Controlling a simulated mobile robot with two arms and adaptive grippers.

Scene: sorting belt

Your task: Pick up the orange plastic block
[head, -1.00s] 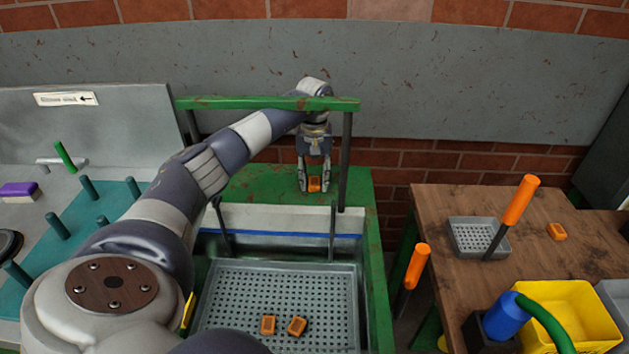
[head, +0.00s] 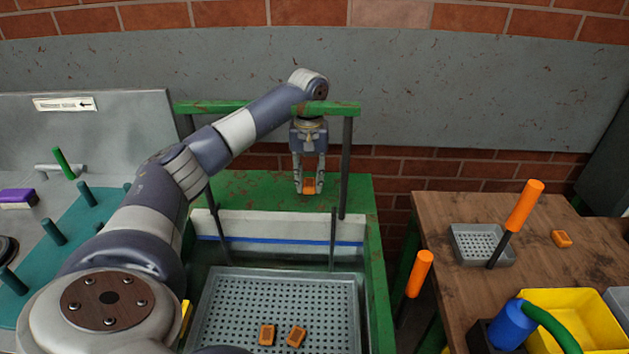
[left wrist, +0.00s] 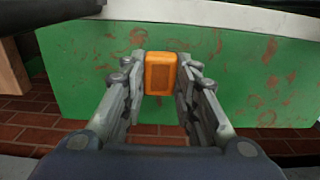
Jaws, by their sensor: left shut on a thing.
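An orange plastic block (head: 309,184) is between the fingers of my left gripper (head: 309,188) in the head view, over the far green surface beyond the belt frame. In the left wrist view the block (left wrist: 160,74) sits between the two grey fingertips of the gripper (left wrist: 161,78), which are shut on it. The fingers point down. Two more orange blocks, one on the left (head: 267,335) and one on the right (head: 297,337), lie in the perforated grey tray. Another orange block (head: 561,239) lies on the wooden table. My right gripper is not in view.
A green bar (head: 240,107) on dark posts spans the green frame, close to my left arm. A small grey tray (head: 466,232), orange-handled tools (head: 524,205) and a yellow bin (head: 578,302) are on the right. Teal pegs (head: 86,193) stand at the left.

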